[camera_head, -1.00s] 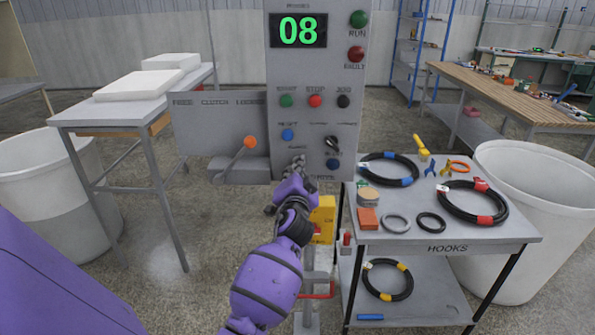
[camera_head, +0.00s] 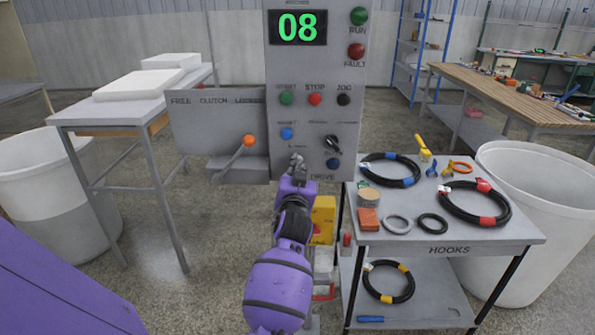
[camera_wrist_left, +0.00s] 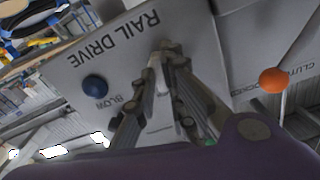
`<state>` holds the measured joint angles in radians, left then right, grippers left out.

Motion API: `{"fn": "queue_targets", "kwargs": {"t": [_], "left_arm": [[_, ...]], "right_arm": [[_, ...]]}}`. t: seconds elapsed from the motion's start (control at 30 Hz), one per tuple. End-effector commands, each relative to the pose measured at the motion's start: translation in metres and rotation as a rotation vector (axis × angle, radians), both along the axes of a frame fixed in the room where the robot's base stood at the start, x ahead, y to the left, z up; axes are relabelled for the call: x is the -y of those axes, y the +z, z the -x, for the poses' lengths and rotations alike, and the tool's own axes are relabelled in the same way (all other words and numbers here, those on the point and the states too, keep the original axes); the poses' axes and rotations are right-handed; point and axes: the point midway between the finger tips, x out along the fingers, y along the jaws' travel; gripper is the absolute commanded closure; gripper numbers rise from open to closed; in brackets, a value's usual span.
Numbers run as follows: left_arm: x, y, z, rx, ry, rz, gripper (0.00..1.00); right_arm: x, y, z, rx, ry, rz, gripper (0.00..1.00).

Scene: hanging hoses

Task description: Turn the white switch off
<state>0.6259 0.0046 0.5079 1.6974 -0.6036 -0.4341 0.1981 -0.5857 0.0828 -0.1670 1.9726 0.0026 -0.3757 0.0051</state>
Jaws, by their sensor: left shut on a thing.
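My left gripper (camera_head: 297,160) is at the lower part of the grey control panel (camera_head: 347,72), its fingers pointing up at the panel face. In the left wrist view my left gripper (camera_wrist_left: 165,58) has its fingertips closed around a small pale lever, the white switch (camera_wrist_left: 156,64), beside the RAIL DRIVE lettering. The fingers hide most of the switch, and I cannot tell its on or off position. In the head view the gripper covers it. My right gripper is not in view.
A blue button (camera_head: 333,163) and black selector knob (camera_head: 333,144) sit right of the gripper. An orange-tipped clutch lever (camera_head: 248,142) stands out on the left. A hose cart (camera_head: 450,243) stands close on the right, a grey table (camera_head: 110,112) on the left.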

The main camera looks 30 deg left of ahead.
Motion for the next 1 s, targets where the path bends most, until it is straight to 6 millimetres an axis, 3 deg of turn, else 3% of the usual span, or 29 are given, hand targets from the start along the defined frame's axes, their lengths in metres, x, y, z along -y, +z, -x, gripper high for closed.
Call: {"fn": "queue_targets", "kwargs": {"t": [0.4, 0.97, 1.0], "left_arm": [[0.0007, 0.0, -0.0003, 0.105, -0.001, 0.171, 1.0], [0.0004, 0.0002, -0.0002, 0.121, -0.001, 0.198, 1.0], [0.0005, 0.0002, -0.0003, 0.121, -0.001, 0.198, 0.85]], "right_arm": [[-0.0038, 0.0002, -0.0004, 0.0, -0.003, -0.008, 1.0], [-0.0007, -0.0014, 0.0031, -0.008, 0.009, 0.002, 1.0], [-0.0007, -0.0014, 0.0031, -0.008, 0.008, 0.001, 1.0]]}}
